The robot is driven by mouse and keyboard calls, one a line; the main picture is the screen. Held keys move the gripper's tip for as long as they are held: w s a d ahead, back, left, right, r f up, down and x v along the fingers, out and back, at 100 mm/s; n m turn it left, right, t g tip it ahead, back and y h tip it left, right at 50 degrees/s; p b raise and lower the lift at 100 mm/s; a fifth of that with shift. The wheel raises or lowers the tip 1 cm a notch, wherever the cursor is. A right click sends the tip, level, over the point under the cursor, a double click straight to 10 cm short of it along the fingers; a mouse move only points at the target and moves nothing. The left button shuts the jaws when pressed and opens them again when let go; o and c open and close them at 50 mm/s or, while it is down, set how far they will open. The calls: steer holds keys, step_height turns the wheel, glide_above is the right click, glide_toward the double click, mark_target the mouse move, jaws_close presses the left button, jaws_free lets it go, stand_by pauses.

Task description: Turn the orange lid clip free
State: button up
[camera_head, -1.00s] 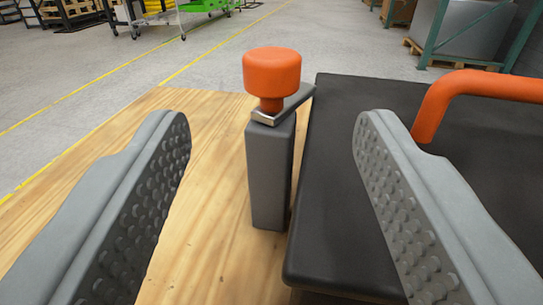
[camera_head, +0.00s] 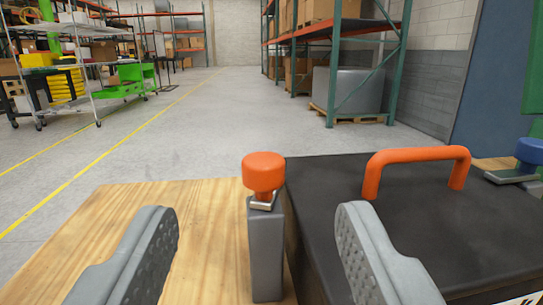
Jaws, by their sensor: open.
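The orange lid clip (camera_head: 264,172) is a round orange knob on a small metal plate (camera_head: 263,202). It sits on top of a grey upright post (camera_head: 265,255) beside the left edge of a black lid (camera_head: 440,215). My gripper (camera_head: 258,222) is open and empty. Its two grey studded fingers stand left and right of the post in the picture, apart from the knob. The knob shows between and a little above the fingertips. How far the fingertips are from it in depth I cannot tell.
An orange handle (camera_head: 418,157) arches over the black lid. A blue knob clip (camera_head: 529,151) stands at the lid's far right. A wooden tabletop (camera_head: 205,215) is bare left of the post. Shelving and carts stand far off.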

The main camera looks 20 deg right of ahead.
mark_target(269, 173)
steer(key=shift+m+g+h, duration=0.5)
steer(key=shift+g, duration=0.4)
steer(key=x, duration=0.5)
steer(key=f+x, duration=0.1)
steer(key=x, duration=0.4)
steer(key=a+f+x, duration=0.1)
steer(key=x, duration=0.4)
steer(key=shift+w+d, duration=0.1)
steer(key=shift+w, duration=0.2)
steer(key=shift+c, duration=0.4)
steer(key=c, duration=0.9)
steer(key=shift+w+r+n+t+y, duration=0.15)
steer(key=shift+n+t+y, duration=0.3)
steer(key=shift+n+y, duration=0.45)
steer(key=shift+s+r+n+t+y, duration=0.1)
steer(key=shift+n+t+y, duration=0.4)
steer(key=shift+y, duration=0.7)
steer(key=shift+w+a+f+n+y, duration=0.1)
steer(key=shift+a+n+y, duration=0.2)
steer(key=shift+n+y, duration=0.7)
steer(key=shift+f+y, duration=0.1)
steer(key=shift+y, duration=0.3)
steer(key=o, duration=1)
